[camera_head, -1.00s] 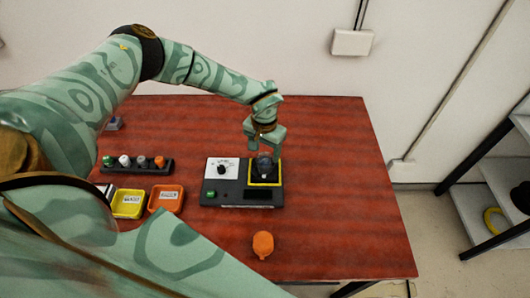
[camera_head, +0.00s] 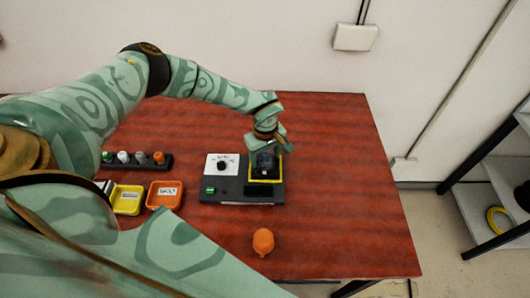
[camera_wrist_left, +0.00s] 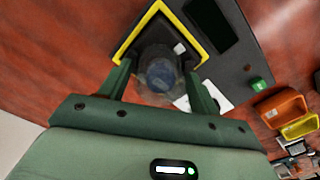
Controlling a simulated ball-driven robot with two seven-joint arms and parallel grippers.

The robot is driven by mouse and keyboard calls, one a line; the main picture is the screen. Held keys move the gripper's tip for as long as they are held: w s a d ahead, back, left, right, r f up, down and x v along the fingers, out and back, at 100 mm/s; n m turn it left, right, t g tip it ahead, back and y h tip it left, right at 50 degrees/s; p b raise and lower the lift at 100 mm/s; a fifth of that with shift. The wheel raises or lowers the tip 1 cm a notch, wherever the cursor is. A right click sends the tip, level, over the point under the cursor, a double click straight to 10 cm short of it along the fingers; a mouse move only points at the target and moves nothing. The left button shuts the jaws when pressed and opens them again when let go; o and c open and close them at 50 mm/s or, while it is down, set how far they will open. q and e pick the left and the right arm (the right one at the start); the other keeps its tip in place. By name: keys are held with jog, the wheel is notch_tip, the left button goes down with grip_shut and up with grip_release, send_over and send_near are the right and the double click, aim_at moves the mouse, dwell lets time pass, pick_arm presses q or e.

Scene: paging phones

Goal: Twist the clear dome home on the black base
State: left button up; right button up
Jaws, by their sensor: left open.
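The clear dome (camera_head: 265,161) sits in the yellow-edged square at the right of the dark device. In the left wrist view, the clear dome (camera_wrist_left: 160,72) shows a dark blue-grey top. The black base (camera_wrist_left: 178,38) shows around it inside the yellow border; whether the dome is fully seated I cannot tell. My left gripper (camera_head: 267,149) points down over the dome. In the left wrist view, my left gripper (camera_wrist_left: 160,85) is open, with one finger on each side of the dome; contact is unclear. My right gripper is not in view.
The device (camera_head: 225,190) has a white dial plate and a green button. A black rack (camera_head: 133,168) of coloured knobs, a yellow tray (camera_head: 127,213) and an orange tray (camera_head: 151,200) lie to its left. An orange object (camera_head: 263,242) lies in front. The table's right side is clear.

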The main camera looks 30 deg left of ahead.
pick_arm(q)
jog(key=c, duration=0.7)
jog(key=m, duration=0.2)
jog(key=shift+m, duration=2.2)
jog(key=shift+m+b, duration=0.3)
jog(key=shift+m, duration=0.2)
jog(key=shift+m, duration=1.2)
